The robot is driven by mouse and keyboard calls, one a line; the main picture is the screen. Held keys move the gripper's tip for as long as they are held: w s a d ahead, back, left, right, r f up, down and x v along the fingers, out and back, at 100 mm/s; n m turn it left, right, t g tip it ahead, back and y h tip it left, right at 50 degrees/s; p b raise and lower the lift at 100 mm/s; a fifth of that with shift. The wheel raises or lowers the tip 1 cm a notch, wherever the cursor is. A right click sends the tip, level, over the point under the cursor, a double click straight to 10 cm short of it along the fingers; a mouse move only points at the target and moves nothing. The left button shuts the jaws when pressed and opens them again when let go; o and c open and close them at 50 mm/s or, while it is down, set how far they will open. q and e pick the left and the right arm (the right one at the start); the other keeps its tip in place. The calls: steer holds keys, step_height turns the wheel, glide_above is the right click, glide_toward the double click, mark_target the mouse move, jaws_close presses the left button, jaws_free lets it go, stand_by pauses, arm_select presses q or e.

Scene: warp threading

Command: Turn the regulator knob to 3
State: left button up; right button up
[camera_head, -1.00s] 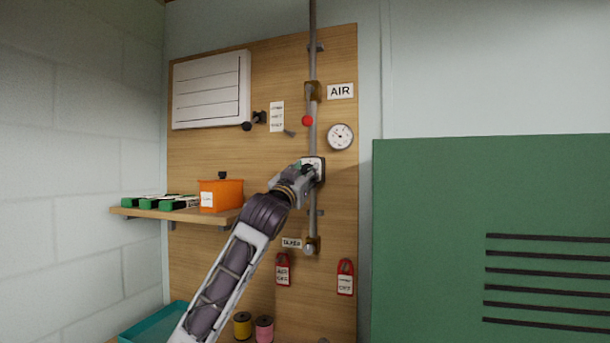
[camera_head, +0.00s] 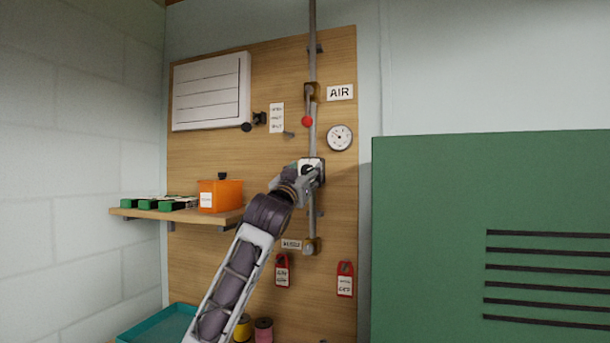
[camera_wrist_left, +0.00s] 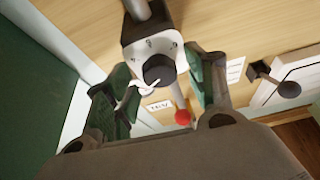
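The regulator is a white-faced block on the vertical pipe in the head view, with small dial marks on its face (camera_wrist_left: 140,55) in the left wrist view. Its dark round knob (camera_wrist_left: 158,70) carries a white pointer; the numbers are too small to read surely. My left gripper (camera_head: 311,174) is at the regulator. In the left wrist view my left gripper (camera_wrist_left: 163,75) is open, with one green-padded finger on each side of the knob and visible gaps between pads and knob. My right gripper is not in view.
A red-ended valve lever (camera_head: 307,121) and a round gauge (camera_head: 340,137) are above the regulator. Red tags (camera_head: 345,280) hang below. A shelf (camera_head: 225,217) with an orange box (camera_head: 220,194) is at the left. A green panel (camera_head: 480,200) stands at the right.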

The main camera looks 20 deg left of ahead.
arm_select(q)
steer(key=shift+s+f, duration=0.1)
steer(key=shift+s, duration=0.05)
steer(key=v, duration=1.1)
steer(key=shift+s, duration=0.35)
stand_by(0.4)
steer(key=shift+a, duration=0.1)
steer(key=shift+f, duration=0.15)
stand_by(0.3)
